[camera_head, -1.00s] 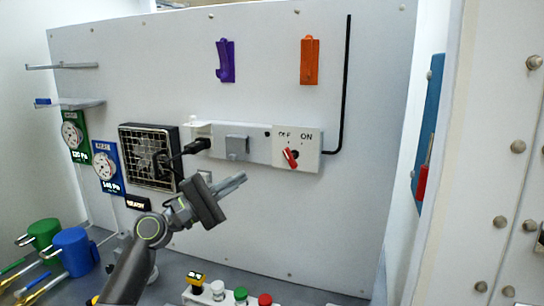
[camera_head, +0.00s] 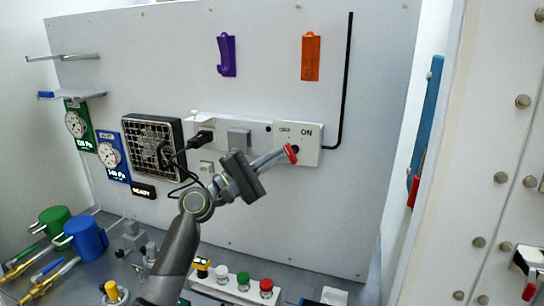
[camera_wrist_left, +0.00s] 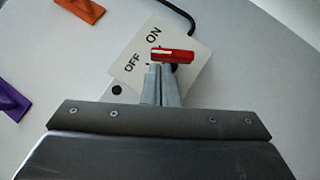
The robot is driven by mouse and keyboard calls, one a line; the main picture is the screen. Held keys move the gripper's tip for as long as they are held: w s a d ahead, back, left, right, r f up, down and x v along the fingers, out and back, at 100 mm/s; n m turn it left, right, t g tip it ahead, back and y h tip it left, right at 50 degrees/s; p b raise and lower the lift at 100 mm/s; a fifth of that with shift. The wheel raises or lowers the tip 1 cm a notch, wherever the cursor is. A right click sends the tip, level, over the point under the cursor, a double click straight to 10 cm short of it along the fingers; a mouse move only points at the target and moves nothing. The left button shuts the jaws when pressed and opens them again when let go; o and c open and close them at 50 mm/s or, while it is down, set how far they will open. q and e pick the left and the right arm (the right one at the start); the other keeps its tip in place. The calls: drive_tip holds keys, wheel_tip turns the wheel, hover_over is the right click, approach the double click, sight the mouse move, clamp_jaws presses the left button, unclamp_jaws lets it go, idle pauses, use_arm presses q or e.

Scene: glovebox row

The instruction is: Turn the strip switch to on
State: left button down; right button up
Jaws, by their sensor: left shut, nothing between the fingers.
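The strip switch is a red knob (camera_head: 291,153) on the white plate at the right end of the power strip (camera_head: 220,130). The plate carries OFF at the left and ON at the right. My left gripper (camera_head: 283,157) is shut and empty, its fingertips at the knob. In the left wrist view the closed fingertips (camera_wrist_left: 161,70) lie just below the red knob (camera_wrist_left: 173,56), close to or touching it. The knob lies crosswise there, right of the OFF and ON marks. Contact cannot be told for certain. My right gripper is not in view.
A black plug (camera_head: 197,142) sits in the strip, near a fan (camera_head: 153,148). A purple hook (camera_head: 226,55) and an orange hook (camera_head: 310,57) hang above. Green, white and red buttons (camera_head: 243,281) stand below. The panel below the switch is clear.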

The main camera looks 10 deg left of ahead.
use_arm(q)
drive_tip(key=shift+r, duration=0.1)
drive_tip(key=shift+s+d+r+m+g+p, duration=0.1)
drive_tip(key=shift+d+r+m+g+p, duration=0.05)
drive_tip(key=shift+r+m+g+p, duration=0.5)
drive_tip(key=shift+d+r, duration=0.25)
drive_tip(key=shift+d, duration=0.1)
drive_tip(key=shift+r+p, duration=0.15)
drive_tip(key=shift+p, duration=0.2)
idle(0.4)
